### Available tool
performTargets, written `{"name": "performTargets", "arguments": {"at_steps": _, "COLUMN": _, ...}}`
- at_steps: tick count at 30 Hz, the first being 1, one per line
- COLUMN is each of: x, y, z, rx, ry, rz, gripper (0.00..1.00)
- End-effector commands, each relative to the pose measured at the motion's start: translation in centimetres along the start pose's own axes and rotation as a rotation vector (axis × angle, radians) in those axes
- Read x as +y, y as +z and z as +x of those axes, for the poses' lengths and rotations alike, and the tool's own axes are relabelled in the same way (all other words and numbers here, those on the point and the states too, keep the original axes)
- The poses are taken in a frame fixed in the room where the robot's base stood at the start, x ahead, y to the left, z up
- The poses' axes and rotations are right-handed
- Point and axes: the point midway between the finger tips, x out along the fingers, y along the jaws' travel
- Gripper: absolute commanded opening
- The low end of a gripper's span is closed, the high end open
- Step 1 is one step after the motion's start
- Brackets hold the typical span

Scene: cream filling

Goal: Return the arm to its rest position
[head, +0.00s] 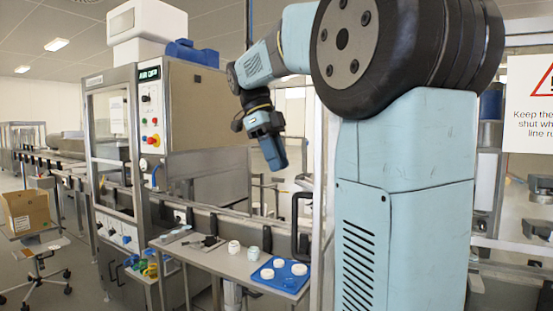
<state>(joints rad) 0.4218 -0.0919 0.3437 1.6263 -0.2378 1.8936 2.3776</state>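My light-blue arm rises at the right of the head view and bends over to the left. Its end, my gripper (277,164), hangs pointing down in the air above the side table (217,262). It is apart from the table and everything on it. The fingers are too small and dark to tell whether they are open or shut, and I see nothing hanging from them.
A blue tray (290,281) with several white round pieces lies at the table's right end. Two small jars (234,248) stand left of it. A machine cabinet (180,105) and conveyor (70,160) stand left. A cardboard box (27,211) sits far left.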

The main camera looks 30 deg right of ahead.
Motion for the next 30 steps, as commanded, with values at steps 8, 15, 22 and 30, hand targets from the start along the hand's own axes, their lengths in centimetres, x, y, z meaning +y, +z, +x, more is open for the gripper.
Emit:
{"name": "performTargets", "arguments": {"at_steps": 8, "x": 0.0, "y": 0.0, "z": 0.0, "rx": 0.0, "ry": -0.001, "rz": -0.001, "gripper": 0.27}}
{"name": "performTargets", "arguments": {"at_steps": 15, "x": 0.1, "y": 0.0, "z": 0.0, "rx": -0.003, "ry": -0.004, "rz": -0.012, "gripper": 0.27}}
{"name": "performTargets", "arguments": {"at_steps": 22, "x": 2.2, "y": 0.1, "z": 1.7, "rx": -0.055, "ry": -0.065, "rz": -0.263, "gripper": 0.27}}
{"name": "performTargets", "arguments": {"at_steps": 30, "x": 5.7, "y": 0.1, "z": 5.6, "rx": -0.137, "ry": -0.222, "rz": -0.779, "gripper": 0.27}}
